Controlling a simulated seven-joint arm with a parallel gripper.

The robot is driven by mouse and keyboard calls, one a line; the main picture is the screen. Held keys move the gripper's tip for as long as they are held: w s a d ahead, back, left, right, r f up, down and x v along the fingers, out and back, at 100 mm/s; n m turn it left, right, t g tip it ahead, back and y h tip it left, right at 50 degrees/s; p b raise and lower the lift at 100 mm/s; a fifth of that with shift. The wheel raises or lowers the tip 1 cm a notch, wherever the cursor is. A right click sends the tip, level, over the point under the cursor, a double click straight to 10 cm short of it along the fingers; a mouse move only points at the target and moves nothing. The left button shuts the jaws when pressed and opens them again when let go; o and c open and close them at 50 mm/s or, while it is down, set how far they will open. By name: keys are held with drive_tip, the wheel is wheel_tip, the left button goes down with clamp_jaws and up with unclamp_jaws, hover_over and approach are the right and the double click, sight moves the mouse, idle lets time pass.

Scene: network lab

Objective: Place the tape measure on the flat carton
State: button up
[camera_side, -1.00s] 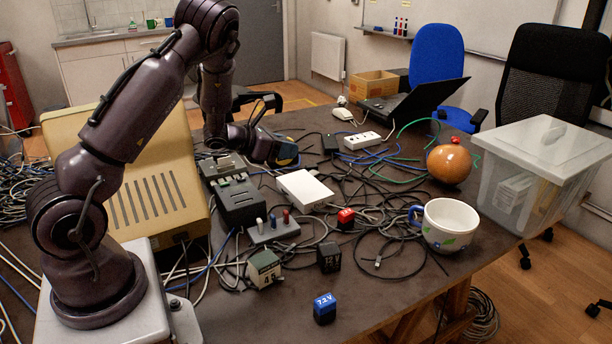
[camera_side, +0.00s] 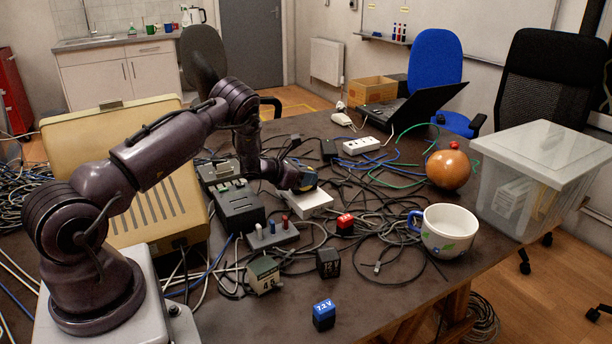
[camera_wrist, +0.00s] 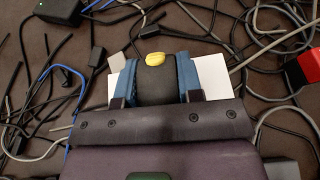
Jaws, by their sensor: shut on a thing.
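My gripper (camera_side: 304,181) is shut on the tape measure, a dark body with a yellow part (camera_wrist: 155,59). In the wrist view the two blue fingers (camera_wrist: 158,84) press on its left and right sides. The flat carton (camera_side: 318,202) is a thin white box on the table. My gripper and the tape measure hide its left and far part in the side view. The carton also shows on both sides of the fingers in the wrist view (camera_wrist: 211,77), so the tape measure is over it. I cannot tell whether they touch.
Loose cables surround the carton. A dark device (camera_side: 241,207) and a switch box (camera_side: 272,236) stand to its left, a red block (camera_side: 345,223) to its right front. A mug (camera_side: 448,231) and an orange ball (camera_side: 449,170) are further right.

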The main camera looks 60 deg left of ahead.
drive_tip(key=shift+f, duration=0.1)
drive_tip(key=o, duration=1.1)
drive_tip(key=shift+c, duration=0.2)
